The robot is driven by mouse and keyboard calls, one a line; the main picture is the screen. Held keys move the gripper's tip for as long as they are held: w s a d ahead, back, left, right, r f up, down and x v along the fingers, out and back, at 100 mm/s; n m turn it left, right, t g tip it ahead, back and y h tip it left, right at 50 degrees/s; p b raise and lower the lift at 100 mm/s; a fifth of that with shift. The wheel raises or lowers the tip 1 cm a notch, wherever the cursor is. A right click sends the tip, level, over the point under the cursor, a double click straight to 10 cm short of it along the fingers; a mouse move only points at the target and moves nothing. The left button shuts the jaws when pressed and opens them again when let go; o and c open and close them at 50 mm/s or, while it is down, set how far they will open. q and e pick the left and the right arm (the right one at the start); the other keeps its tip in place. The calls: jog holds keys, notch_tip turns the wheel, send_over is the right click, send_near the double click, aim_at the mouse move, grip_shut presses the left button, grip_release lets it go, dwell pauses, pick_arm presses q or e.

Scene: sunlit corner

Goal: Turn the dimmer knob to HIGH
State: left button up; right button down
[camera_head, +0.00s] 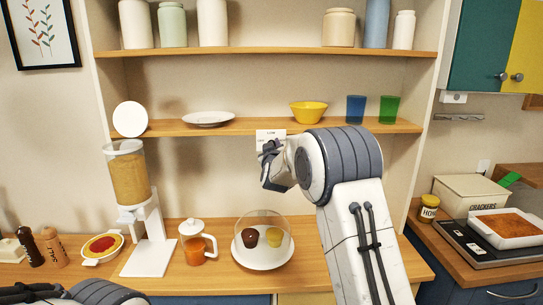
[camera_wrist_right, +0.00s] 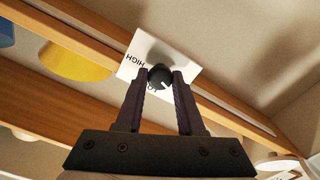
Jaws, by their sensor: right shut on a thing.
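The dimmer's white plate (camera_head: 270,134) is on the wall at the middle shelf, mostly behind my right gripper (camera_head: 268,165) in the head view. In the right wrist view the plate (camera_wrist_right: 185,60) shows the word HIGH and part of a second label. The round black knob (camera_wrist_right: 159,74) sits on it, with a small white mark towards the lower right of the picture. My right gripper (camera_wrist_right: 159,84) is shut on the knob, one finger on each side. My left gripper (camera_head: 25,292) seems to show at the lower left edge; its fingers cannot be made out.
The middle shelf (camera_head: 230,127) runs beside the dimmer, with a yellow bowl (camera_head: 309,111) close by. Below on the counter (camera_head: 180,288) stand a glass-domed plate (camera_head: 262,257), a teapot (camera_head: 197,245) and a cereal dispenser (camera_head: 130,180).

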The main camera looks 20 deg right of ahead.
jog(key=shift+f+m+b, duration=0.15)
jog(key=shift+m+b, duration=4.35)
jog(key=shift+m, duration=3.5)
jog(key=shift+f+m+b, duration=0.1)
jog(key=shift+m+b, duration=4.35)
jog(key=shift+m, duration=3.55)
jog(key=c, duration=0.5)
grip_release()
jog(key=shift+r, duration=0.1)
jog(key=shift+s, duration=0.1)
